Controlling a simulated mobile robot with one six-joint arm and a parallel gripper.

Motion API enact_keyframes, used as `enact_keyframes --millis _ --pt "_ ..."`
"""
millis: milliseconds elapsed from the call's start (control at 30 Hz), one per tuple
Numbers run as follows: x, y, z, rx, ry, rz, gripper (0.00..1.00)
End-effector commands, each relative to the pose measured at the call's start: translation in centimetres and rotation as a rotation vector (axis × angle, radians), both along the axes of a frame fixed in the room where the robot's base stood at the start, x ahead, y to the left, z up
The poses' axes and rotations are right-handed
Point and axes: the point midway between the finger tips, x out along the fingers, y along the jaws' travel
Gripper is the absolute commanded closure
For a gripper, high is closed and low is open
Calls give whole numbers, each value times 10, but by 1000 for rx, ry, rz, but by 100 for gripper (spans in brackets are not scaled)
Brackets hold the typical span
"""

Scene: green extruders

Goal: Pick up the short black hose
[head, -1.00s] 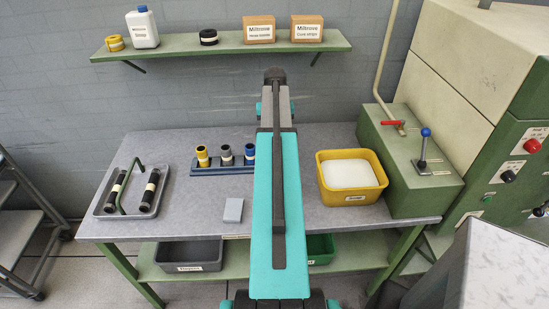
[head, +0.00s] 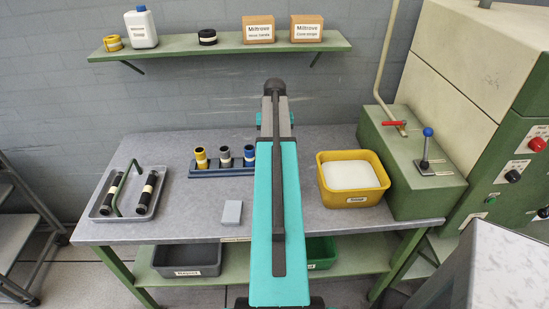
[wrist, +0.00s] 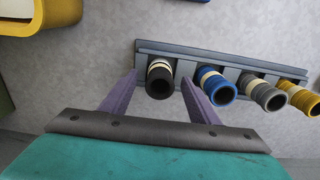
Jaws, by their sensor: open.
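The short black hose (wrist: 160,78), with a pale band, stands in a blue-grey rack (wrist: 222,62) at the rack's left end in the wrist view. My gripper (wrist: 158,76) is open, with one purple finger on each side of the hose and a gap visible on both sides. Blue (wrist: 216,85), grey (wrist: 263,93) and yellow (wrist: 300,97) hoses stand beside it in the rack, to the right. In the head view the rack (head: 205,173) shows at mid-table, but my arm hides its right end, the black hose and my gripper.
A yellow tub (head: 357,199) stands right of my arm, beside a green machine box (head: 405,160) with levers. A grey tray (head: 100,210) with two longer black hoses lies at the left. A small grey block (head: 232,212) lies near the front edge. A shelf (head: 225,49) hangs above.

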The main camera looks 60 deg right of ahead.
Motion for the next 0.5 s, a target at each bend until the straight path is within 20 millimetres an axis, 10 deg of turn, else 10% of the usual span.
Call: enact_keyframes --millis 500 --pt "2 -1 -37 0 0 1 45"
